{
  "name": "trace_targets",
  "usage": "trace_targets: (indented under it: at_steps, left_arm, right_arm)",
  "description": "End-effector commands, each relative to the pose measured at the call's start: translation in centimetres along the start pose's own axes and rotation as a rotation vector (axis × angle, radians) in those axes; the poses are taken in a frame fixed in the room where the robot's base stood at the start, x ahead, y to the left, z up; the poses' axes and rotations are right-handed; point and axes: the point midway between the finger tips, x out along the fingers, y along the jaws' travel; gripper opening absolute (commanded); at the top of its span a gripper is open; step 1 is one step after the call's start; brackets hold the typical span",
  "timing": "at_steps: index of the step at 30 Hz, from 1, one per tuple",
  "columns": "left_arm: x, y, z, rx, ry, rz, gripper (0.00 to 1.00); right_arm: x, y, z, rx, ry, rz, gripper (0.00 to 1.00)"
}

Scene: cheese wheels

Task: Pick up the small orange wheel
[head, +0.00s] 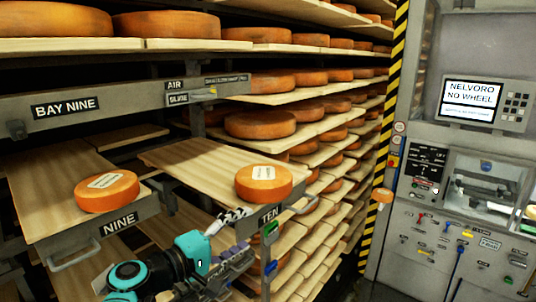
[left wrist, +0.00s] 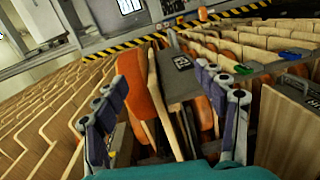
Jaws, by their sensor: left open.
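A small orange wheel (head: 264,183) with a white label lies on the pulled-out wooden board marked TEN (head: 190,155), near its front edge. Another small orange wheel (head: 107,191) with a white label lies on the board marked NINE (head: 45,195). My left gripper (head: 243,236) is open and empty, just below and in front of the TEN board's front edge. In the left wrist view the orange wheel (left wrist: 140,92) shows tilted on its board, beyond and between the spread fingers (left wrist: 160,80); I cannot tell whether they touch it. My right gripper is not in view.
Shelves hold many larger wheels (head: 260,124) behind and above. A BAY NINE crossbar (head: 66,107) runs above the boards. Metal handles (head: 304,205) stick out at the board fronts. A grey control panel (head: 455,190) stands at right, beyond a yellow-black striped post (head: 378,175).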

Motion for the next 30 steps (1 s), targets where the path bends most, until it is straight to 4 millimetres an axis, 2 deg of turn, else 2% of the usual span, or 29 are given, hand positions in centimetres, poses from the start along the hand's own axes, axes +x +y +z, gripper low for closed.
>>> trace_targets:
  at_steps: [1,3,6,15,23,30]
  left_arm:
    - [-0.1,2.4,-0.8,-0.024,0.008,0.030,0.72]
    - [-0.1,3.9,-1.6,-0.051,0.015,0.065,0.72]
    - [0.3,4.8,-2.0,-0.070,0.018,0.089,0.72]
    - [5.2,5.3,-2.0,-0.072,0.015,0.092,0.72]
    - [7.4,5.5,-2.0,-0.072,0.017,0.092,0.72]
    - [11.0,6.1,-1.8,-0.072,0.017,0.092,0.72]
  right_arm:
    - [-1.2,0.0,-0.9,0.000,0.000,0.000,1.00]
    - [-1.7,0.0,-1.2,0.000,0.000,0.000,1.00]
    - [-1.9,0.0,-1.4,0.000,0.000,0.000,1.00]
    - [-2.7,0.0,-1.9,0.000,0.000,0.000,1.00]
    - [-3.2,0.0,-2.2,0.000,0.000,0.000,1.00]
    - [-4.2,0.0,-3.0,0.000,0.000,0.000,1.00]
